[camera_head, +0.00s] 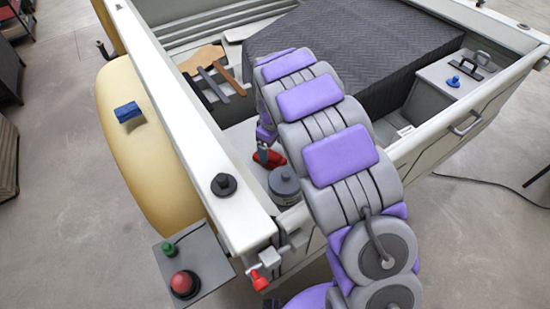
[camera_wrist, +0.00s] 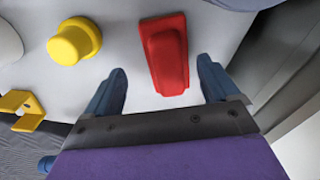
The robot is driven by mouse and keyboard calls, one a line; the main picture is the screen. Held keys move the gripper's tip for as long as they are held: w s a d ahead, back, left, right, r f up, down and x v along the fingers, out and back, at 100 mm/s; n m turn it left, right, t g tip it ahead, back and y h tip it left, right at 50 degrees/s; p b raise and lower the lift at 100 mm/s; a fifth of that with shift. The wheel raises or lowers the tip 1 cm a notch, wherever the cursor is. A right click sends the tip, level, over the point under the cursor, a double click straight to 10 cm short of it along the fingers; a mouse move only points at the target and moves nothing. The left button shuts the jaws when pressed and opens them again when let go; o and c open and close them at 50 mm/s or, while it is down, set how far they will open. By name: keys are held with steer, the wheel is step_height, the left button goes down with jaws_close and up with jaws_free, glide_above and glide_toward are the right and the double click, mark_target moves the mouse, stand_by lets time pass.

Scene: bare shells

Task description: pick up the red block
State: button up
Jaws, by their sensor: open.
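The red block (camera_wrist: 166,48) lies on a pale surface in the wrist view, its long side running away from my gripper. My gripper (camera_wrist: 161,70) is open, with one blue finger on each side of the block's near part. Gaps show between the block and both fingers, and the jaws hold nothing. In the head view the red block (camera_head: 275,160) shows low inside the white-walled bed, partly covered by my gripper (camera_head: 263,152). My arm hides much of the gripper there. I cannot tell the height of the fingertips above the surface.
A yellow knob (camera_wrist: 74,41) and a yellow bracket (camera_wrist: 22,108) lie left of the block. A grey canister (camera_head: 284,184) stands close by. The white side wall (camera_head: 165,100) runs along the left. A dark quilted cover (camera_head: 350,45) fills the back.

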mark_target(270, 151)
steer(key=a+f, duration=0.3)
steer(key=shift+w+f+b, duration=0.1)
steer(key=shift+f+b, duration=0.2)
steer(key=shift+a, duration=0.3)
steer(key=d, duration=0.3)
steer(key=shift+r, duration=0.2)
steer(key=c, duration=0.4)
steer(key=shift+c, duration=0.8)
steer(key=shift+a, duration=0.15)
steer(key=shift+c, duration=0.8)
steer(key=shift+a+f, duration=0.1)
steer(key=shift+a, duration=0.65)
steer(key=c, duration=0.3)
steer(key=shift+a, duration=0.25)
steer(key=shift+c, duration=1.3)
steer(key=shift+d, duration=0.65)
steer(key=shift+d+r, duration=0.1)
steer(key=shift+r, duration=0.4)
steer(key=r, duration=0.2)
steer(key=r+p, duration=0.1)
steer(key=r, duration=0.2)
steer(key=a+r+p, duration=0.1)
steer(key=r, duration=0.2)
steer(key=shift+r, duration=0.2)
steer(key=shift+d+r, duration=0.1)
steer(key=shift+r, duration=0.2)
steer(key=shift+d, duration=0.25)
